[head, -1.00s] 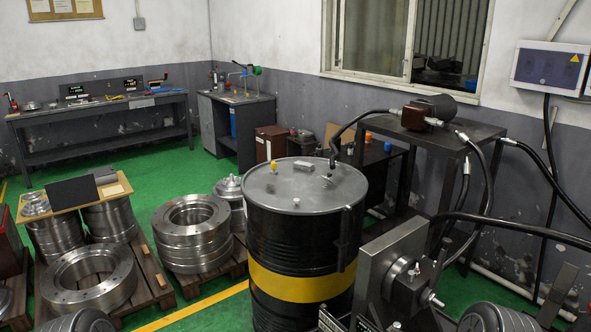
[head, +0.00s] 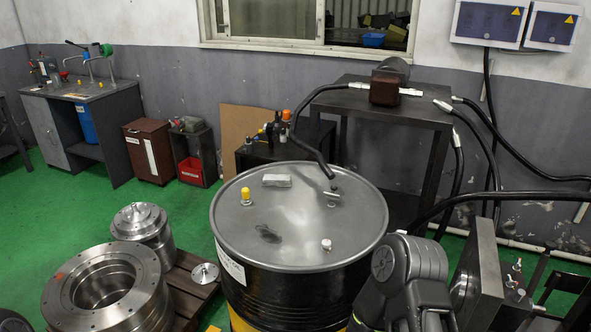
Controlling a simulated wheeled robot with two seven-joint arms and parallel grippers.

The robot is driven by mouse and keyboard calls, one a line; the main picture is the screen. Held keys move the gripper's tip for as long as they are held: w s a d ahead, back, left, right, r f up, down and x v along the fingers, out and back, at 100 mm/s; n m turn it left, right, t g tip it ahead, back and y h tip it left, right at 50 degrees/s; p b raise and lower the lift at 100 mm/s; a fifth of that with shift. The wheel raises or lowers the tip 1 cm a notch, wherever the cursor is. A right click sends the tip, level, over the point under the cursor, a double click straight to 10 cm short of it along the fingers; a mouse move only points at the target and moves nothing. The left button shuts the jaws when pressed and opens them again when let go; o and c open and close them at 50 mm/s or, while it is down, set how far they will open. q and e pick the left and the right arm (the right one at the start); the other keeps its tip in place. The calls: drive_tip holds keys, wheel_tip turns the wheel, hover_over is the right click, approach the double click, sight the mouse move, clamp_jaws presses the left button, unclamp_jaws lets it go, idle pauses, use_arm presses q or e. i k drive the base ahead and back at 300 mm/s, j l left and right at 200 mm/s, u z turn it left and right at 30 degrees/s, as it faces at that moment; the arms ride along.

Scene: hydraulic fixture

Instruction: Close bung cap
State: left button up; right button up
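A black drum (head: 300,298) with a grey lid (head: 285,225) and a yellow band stands in the middle of the head view. On the lid are a small yellow-topped fitting (head: 246,196) at the left and a small whitish cap (head: 326,244) near the front right. I cannot tell which of these is the bung cap, or whether either is open or closed. A dark arm link of mine stands at the lower right, in front of the drum's right side. Neither gripper is in view.
A black hose (head: 311,152) runs down to a fitting on the lid's far side. A pale grey block (head: 277,180) lies on the lid. Steel rings (head: 106,277) stand on a pallet at left. A metal fixture (head: 482,275) stands at right. Green floor is clear behind left.

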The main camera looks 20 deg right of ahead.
sight(334, 188)
drive_tip(key=i+j, duration=0.2)
drive_tip(key=j, duration=0.15)
drive_tip(key=i+j+z, duration=0.1)
drive_tip(key=j, duration=0.25)
drive_tip(key=i+j, duration=0.3)
drive_tip(key=i+j+z, duration=0.15)
drive_tip(key=j, duration=0.25)
drive_tip(key=i+j, duration=0.25)
drive_tip(key=j, duration=0.15)
drive_tip(key=i+j+z, duration=0.1)
drive_tip(key=j, duration=0.3)
drive_tip(key=i, duration=0.05)
